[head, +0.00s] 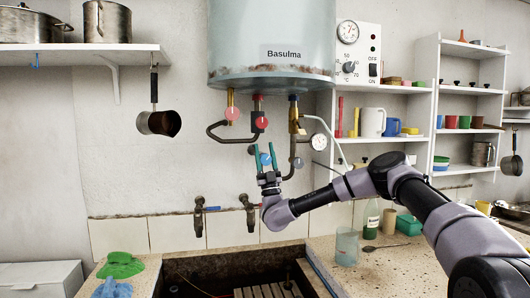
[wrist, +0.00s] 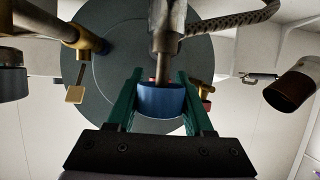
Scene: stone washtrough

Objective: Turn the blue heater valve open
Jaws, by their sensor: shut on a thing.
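The heater (head: 275,30) is a pale tank labelled "Basulma" on the wall, with pipes under it. The blue heater valve (head: 265,159) is a small round knob below the tank, partly hidden by my fingers. My gripper (head: 265,152) reaches up to it with two green fingers. In the wrist view the blue valve (wrist: 161,98) sits between the fingers, one on each side, and my gripper (wrist: 158,85) is shut on it. How far the valve is turned cannot be told.
Brown pipes, a braided hose (wrist: 225,20) and a gauge (head: 318,141) are close by. Taps (head: 250,212) stand over the stone trough below. A glass (head: 347,247) and bottle (head: 371,218) stand on the right counter.

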